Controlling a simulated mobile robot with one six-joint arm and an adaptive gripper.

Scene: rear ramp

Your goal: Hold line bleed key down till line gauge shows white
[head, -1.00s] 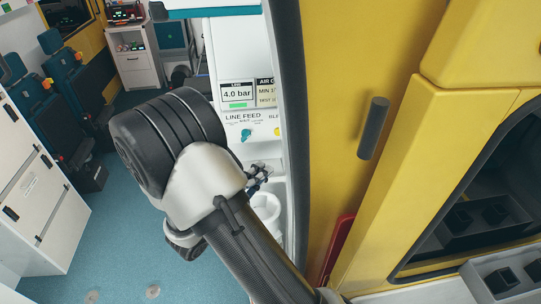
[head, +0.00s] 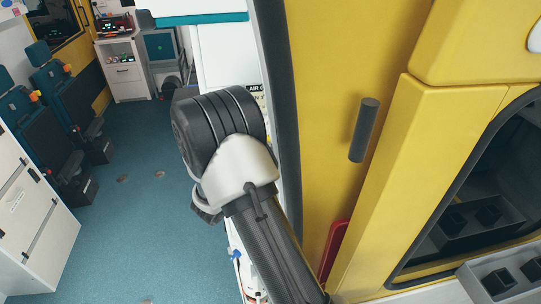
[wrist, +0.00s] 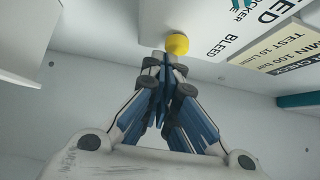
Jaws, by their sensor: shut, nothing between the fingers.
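The line bleed key is a round yellow button (wrist: 177,44) on a white panel in the wrist view, beside the printed word BLEED. My gripper (wrist: 163,60) is shut and empty, its fingertips right at the yellow key. I cannot tell whether they touch it or how far it is pressed. In the head view my arm covers the gripper, the key and the line gauge, so the gauge's present reading does not show.
A yellow door with a dark handle (head: 364,130) stands close to the right of my arm. A printed label (wrist: 285,50) is on the panel near the key. Blue seats (head: 62,100) and a white cabinet (head: 30,215) stand at left, with open blue floor (head: 140,220) between.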

